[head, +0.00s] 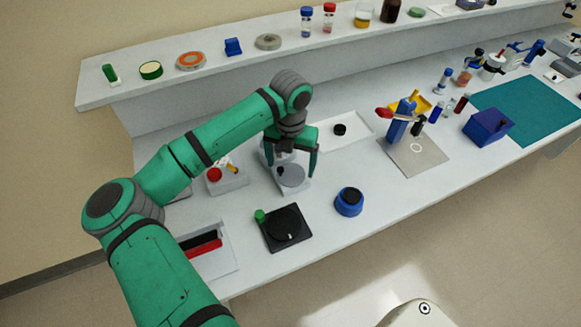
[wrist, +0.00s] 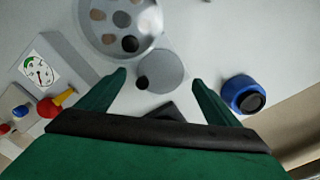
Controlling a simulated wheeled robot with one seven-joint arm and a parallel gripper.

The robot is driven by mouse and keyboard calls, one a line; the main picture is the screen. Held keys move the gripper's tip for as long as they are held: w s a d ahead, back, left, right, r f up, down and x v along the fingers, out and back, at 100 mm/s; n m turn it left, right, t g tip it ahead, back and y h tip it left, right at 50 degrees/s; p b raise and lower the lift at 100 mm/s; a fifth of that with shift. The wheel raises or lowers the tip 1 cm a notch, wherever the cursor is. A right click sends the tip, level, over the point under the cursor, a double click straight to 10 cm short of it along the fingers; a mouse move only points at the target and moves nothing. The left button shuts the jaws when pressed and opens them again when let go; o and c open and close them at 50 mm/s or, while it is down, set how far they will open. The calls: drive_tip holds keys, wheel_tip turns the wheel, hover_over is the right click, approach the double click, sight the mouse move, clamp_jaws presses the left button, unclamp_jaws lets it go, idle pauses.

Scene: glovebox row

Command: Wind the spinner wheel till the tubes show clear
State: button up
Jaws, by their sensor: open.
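The spinner stands on the bench below my gripper. Its grey wheel (head: 291,175) shows in the head view, and in the wrist view the wheel (wrist: 165,72) is a flat disc with a black knob (wrist: 142,82) at its left rim. Beyond it is the spinner's clear round bowl (wrist: 98,32), with several tan, grey and dark round spots inside; I cannot tell whether the tubes look clear. My gripper (head: 291,160) points down over the wheel. Its open fingers (wrist: 160,76) appear on either side of the wheel, with nothing between them held.
A box with a dial (wrist: 40,73) and a red-and-yellow knob stands left of the spinner. A blue round pot (head: 348,203) is to the right. A black turntable (head: 286,227) with a green knob sits in front. A shelf (head: 130,90) with small items runs behind.

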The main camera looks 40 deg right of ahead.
sight(291, 174)
wheel_tip(291, 174, up, 8)
idle(0.4)
drive_tip(key=shift+r, duration=0.1)
